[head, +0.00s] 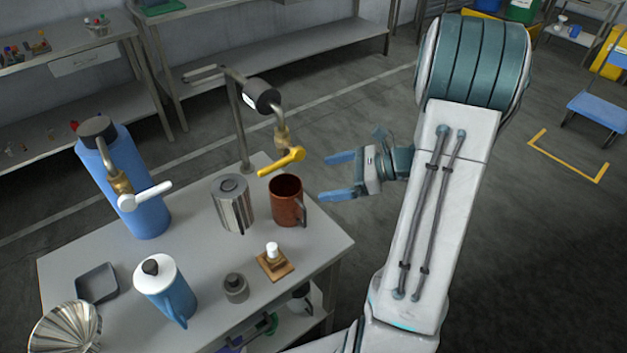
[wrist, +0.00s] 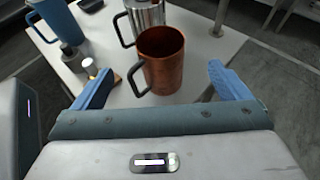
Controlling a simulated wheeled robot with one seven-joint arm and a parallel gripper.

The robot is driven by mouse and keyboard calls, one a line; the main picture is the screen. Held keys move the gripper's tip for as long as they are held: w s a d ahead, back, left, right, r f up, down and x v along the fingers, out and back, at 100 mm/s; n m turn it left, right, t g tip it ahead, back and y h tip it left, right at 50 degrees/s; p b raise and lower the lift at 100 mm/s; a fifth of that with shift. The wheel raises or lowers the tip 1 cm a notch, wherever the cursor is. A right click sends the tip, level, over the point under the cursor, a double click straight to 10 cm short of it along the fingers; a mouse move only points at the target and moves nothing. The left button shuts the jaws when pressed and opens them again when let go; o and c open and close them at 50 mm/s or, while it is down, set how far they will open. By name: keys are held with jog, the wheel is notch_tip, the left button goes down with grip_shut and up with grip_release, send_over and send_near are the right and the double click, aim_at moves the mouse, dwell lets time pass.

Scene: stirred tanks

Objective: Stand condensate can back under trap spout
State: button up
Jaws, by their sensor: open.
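A copper-brown can with a handle (head: 287,203), likely the condensate can, stands upright and open-topped near the table's right edge. It also shows in the wrist view (wrist: 163,60), its handle pointing left. The trap's brass spout (head: 281,137), with a yellow lever (head: 281,162), hangs from a bent pipe on a post. The lever appears above and near the can in the picture; I cannot tell whether the can is directly below the spout. My gripper (head: 338,176) is open and empty, right of the can. In the wrist view the can appears between and beyond the blue fingers.
A ribbed silver can (head: 233,206) stands close left of the copper can. A white-capped bottle on a wooden block (head: 275,262), a small grey weight (head: 236,288) and a blue jug (head: 170,293) stand nearer. A blue cylinder with a white-levered tap (head: 133,185) stands left.

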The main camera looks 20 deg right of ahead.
jog(key=s+a+r+n+g+h, duration=0.1)
jog(key=s+a+r+n+h, duration=0.2)
jog(key=s+n+h, duration=0.3)
jog(key=s+a+r+n+g+h, duration=0.2)
jog(key=s+a+r+n+h, duration=0.2)
jog(key=s+n, duration=0.5)
jog(key=a+n+h, duration=0.2)
jog(key=n, duration=0.6)
jog(key=shift+s+r, duration=0.3)
jog(key=shift+s, duration=0.1)
